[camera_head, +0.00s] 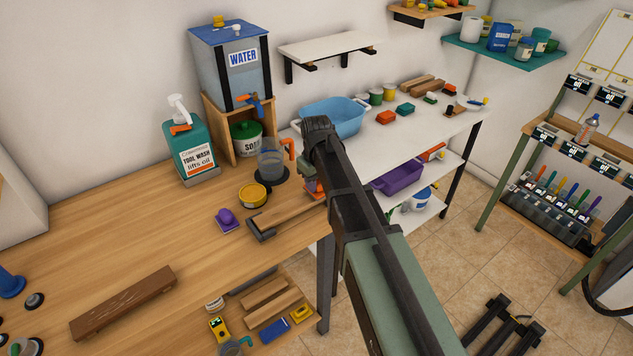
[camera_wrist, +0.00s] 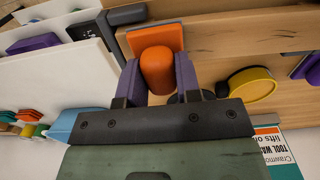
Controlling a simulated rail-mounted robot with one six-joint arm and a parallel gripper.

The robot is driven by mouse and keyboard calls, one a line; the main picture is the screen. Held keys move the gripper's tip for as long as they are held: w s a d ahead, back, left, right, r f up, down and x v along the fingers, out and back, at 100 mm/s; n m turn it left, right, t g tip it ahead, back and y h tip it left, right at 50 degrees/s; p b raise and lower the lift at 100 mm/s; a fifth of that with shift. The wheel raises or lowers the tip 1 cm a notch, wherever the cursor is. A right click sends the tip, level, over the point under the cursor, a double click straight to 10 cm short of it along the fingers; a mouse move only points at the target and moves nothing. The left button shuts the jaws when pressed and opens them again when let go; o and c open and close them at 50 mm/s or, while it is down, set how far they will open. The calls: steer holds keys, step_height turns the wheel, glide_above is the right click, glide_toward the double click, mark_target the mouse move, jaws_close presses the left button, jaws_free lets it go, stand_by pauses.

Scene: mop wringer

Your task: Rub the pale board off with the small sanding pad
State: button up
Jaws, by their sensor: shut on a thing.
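The pale board (camera_head: 290,214) lies near the right edge of the wooden workbench, its left end against a dark bracket (camera_head: 262,232). It also crosses the wrist view (camera_wrist: 225,40). My gripper (camera_wrist: 158,80) is shut on the rounded orange grip of a small pad (camera_wrist: 158,66), between its two purple fingers. The pad's flat orange base (camera_wrist: 155,37) is over the board's right part; I cannot tell whether it touches the wood. In the head view my arm hides most of the pad and the board's far end.
A purple pad (camera_head: 228,219), yellow tin (camera_head: 253,196), clear jug (camera_head: 271,160) and green tool-wash bottle (camera_head: 190,152) stand near the board. A dark brown plank (camera_head: 124,302) lies front left. The bench between is clear. A white table (camera_head: 425,125) with a blue basin (camera_head: 334,114) stands right.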

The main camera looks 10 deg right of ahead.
mark_target(271, 217)
steer(key=shift+f+b, duration=0.5)
steer(key=shift+f, duration=0.05)
